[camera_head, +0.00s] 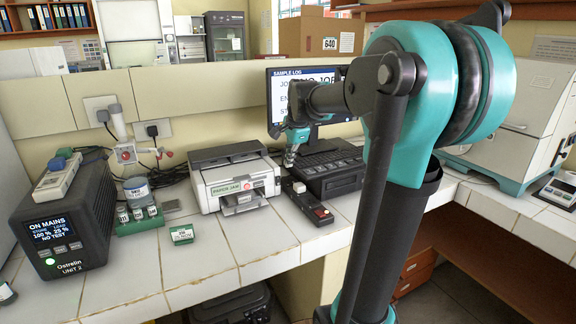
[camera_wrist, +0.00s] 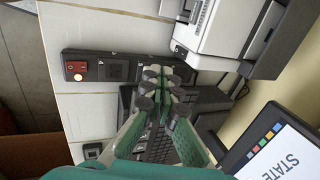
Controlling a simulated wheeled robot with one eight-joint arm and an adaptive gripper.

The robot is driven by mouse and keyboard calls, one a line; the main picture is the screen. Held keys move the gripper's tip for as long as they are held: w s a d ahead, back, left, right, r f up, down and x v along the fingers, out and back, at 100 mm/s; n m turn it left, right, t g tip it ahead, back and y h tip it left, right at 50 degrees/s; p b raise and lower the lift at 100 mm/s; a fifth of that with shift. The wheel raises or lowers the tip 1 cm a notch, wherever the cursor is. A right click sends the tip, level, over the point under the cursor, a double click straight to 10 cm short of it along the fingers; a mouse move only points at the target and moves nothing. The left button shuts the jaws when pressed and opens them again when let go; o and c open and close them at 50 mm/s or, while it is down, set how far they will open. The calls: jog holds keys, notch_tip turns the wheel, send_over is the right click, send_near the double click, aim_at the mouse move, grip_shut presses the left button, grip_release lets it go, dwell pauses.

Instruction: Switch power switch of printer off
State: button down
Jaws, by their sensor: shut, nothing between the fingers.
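The white and dark printer (camera_head: 240,183) stands on the tiled counter with a green paper-jam label on its front. It also shows at the top right of the wrist view (camera_wrist: 213,28). A dark bar (camera_head: 300,193) lies to its right, with a red switch (camera_head: 322,212) at its near end. The bar (camera_wrist: 110,68) and red switch (camera_wrist: 77,67) show in the wrist view, with a lit spot beside the switch. My gripper (camera_head: 290,160) is shut and empty, above the counter between printer and keyboard; its fingertips (camera_wrist: 160,82) overlap the bar's far end in view. I cannot make out a switch on the printer itself.
A black power unit (camera_head: 75,215) and a green tray (camera_head: 140,223) stand at left. A small green label block (camera_head: 182,234) lies before the printer. The front counter tiles are mostly clear.

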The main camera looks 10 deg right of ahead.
aim_at(278, 181)
jog(key=shift+s+d+f, duration=0.15)
jog(key=shift+s+f, duration=0.1)
jog(key=shift+f, duration=0.4)
jog(key=x, duration=1)
jog(key=shift+f, duration=0.2)
jog(key=shift+w+a, duration=0.2)
jog(key=shift+w, duration=0.4)
jog(key=shift+w+a, duration=0.15)
jog(key=shift+w, duration=0.45)
jog(key=shift+w+a, duration=0.2)
jog(key=shift+w, duration=0.45)
